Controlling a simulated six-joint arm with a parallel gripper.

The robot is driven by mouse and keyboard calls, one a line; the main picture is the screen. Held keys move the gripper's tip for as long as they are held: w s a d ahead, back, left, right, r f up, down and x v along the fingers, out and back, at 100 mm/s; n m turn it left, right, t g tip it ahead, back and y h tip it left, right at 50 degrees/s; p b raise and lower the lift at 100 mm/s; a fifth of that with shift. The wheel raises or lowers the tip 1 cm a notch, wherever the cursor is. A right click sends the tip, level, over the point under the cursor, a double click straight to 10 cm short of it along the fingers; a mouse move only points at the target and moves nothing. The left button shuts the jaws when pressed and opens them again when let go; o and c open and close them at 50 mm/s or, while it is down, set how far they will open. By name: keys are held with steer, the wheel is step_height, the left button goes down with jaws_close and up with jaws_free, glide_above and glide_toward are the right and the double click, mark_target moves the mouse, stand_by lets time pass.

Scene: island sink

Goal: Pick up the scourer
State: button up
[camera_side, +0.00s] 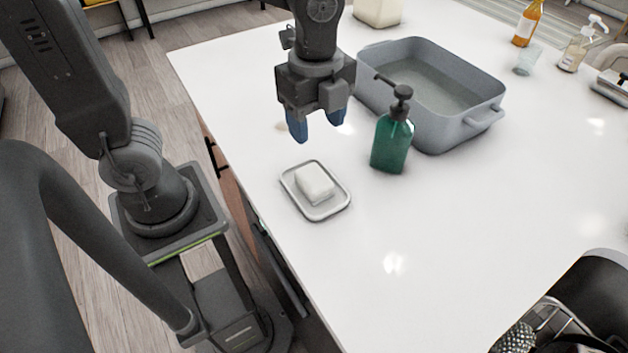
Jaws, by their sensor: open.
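I cannot clearly identify the scourer. A small pale beige thing (281,126) lies on the counter just left of my gripper's left finger, partly hidden behind it; its kind is too small to tell. A white block (314,183), looking like soap, rests on a grey-rimmed dish (333,212). A grey, mesh-textured rounded thing (515,339) is cut off at the bottom right edge. My gripper (317,135) is open, its blue fingertips pointing down above the counter behind the dish. I see nothing between its fingers.
A green pump bottle (391,145) stands right of my gripper, in front of a grey-blue basin (431,111). An amber bottle (527,23), a clear cup (527,60) and a soap dispenser (578,48) stand at the back right. The counter's (450,240) front middle is clear.

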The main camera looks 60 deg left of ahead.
mark_target(316, 180)
steer(key=shift+m, duration=0.3)
step_height(316, 180, down, 9)
steer(key=shift+d+r, duration=0.1)
steer(key=shift+d, duration=0.05)
steer(key=shift+a+f, duration=0.2)
steer(key=shift+f, duration=2.45)
steer(key=shift+c, duration=0.2)
steer(key=c, duration=0.6)
steer(key=shift+r, duration=0.15)
